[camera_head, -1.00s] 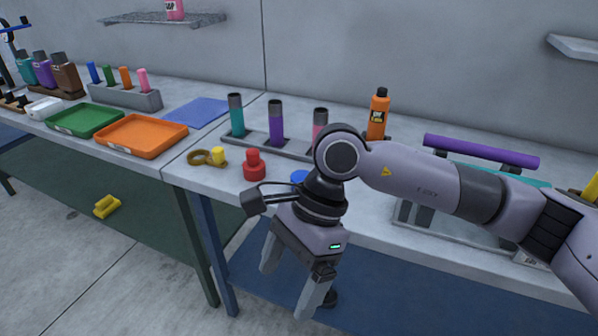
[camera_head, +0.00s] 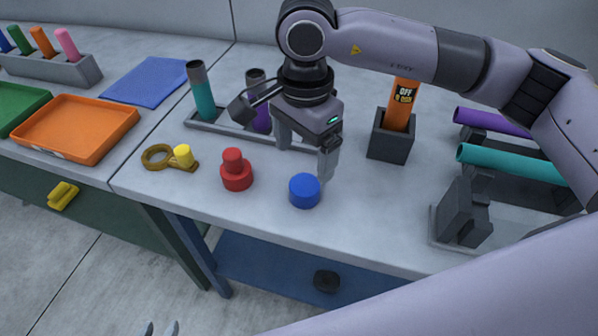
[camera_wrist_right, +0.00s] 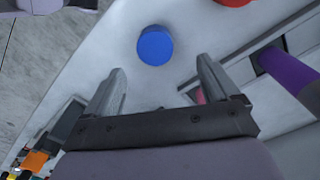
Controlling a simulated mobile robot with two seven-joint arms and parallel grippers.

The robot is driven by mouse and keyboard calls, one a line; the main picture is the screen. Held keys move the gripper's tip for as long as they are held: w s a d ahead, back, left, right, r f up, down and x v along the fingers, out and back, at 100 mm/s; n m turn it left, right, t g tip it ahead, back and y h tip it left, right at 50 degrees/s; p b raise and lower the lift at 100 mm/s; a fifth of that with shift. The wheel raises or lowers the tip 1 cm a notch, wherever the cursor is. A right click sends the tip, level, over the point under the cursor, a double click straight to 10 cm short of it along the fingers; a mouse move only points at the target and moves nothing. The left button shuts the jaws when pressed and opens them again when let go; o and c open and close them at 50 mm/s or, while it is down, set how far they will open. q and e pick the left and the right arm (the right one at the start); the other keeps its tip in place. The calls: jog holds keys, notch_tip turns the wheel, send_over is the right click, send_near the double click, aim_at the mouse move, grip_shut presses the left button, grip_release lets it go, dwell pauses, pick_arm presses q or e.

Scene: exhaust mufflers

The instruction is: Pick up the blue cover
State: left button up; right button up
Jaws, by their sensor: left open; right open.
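The blue cover (camera_head: 304,191) is a short round cylinder standing on the table near its front edge. In the right wrist view the blue cover (camera_wrist_right: 154,45) lies ahead of the fingertips, roughly centred between them and apart from both. My right gripper (camera_head: 305,163) is open and empty, pointing down just behind the cover in the head view. My left gripper (camera_head: 158,329) shows only as two separated fingertips at the bottom edge, open and away from the table top.
A rack with teal (camera_head: 203,95) and purple tubes is behind. An orange bottle (camera_head: 399,105) in a dark holder and a grey fixture (camera_head: 463,212) stand right.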

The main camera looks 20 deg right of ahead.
aim_at(307, 183)
jog(key=f, duration=0.2)
jog(key=f+p, duration=0.1)
jog(key=f, duration=0.3)
jog(key=shift+s+d+f, duration=0.25)
jog(key=shift+s+f, duration=0.05)
jog(key=shift+f, duration=0.05)
jog(key=c, duration=1.1)
